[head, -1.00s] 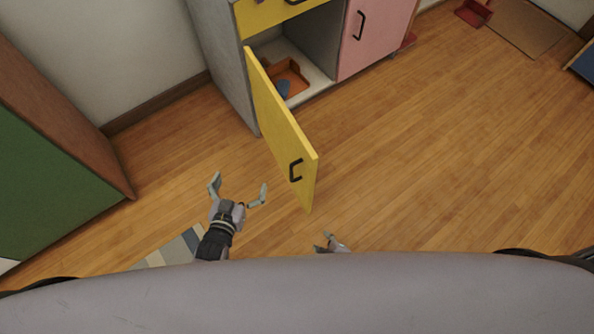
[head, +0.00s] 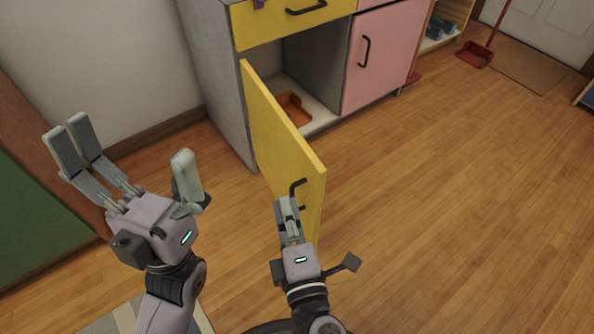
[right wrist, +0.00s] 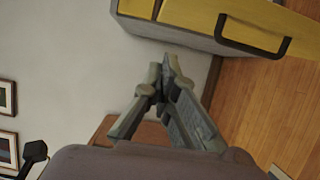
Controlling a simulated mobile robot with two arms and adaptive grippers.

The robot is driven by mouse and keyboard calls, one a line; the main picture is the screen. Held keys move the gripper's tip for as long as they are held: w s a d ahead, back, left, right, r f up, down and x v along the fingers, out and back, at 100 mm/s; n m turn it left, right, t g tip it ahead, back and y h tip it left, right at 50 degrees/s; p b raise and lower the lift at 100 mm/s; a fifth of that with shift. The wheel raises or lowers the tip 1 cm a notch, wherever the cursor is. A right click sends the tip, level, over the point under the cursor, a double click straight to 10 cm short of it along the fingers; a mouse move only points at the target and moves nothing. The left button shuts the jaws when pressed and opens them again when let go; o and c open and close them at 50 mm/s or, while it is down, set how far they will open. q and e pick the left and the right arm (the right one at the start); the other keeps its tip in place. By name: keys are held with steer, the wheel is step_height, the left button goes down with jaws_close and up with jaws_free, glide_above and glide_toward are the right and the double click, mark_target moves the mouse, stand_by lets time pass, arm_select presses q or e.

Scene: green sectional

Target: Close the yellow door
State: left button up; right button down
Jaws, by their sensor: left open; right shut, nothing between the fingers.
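The yellow door (head: 277,132) stands wide open on the grey cabinet, swung out from its left side over the floor. Its black handle (head: 297,187) is near the free edge, partly hidden by my right gripper. My right gripper (head: 286,203) is shut and empty, with its fingers close to the handle; I cannot tell if they touch. In the right wrist view its fingers (right wrist: 165,78) meet, with a yellow front and black handle (right wrist: 255,38) beyond them. My left gripper (head: 127,150) is open and empty, to the left of the door.
The open compartment holds an orange tray (head: 293,108). A yellow drawer (head: 290,18) is above it and a pink door (head: 378,62) to its right. A green and brown furniture piece (head: 40,190) stands at left. The wooden floor (head: 450,190) to the right is clear.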

steer(key=w+d, duration=0.1)
steer(key=w, duration=0.8)
steer(key=shift+w+d, duration=0.2)
steer(key=shift+d, duration=0.2)
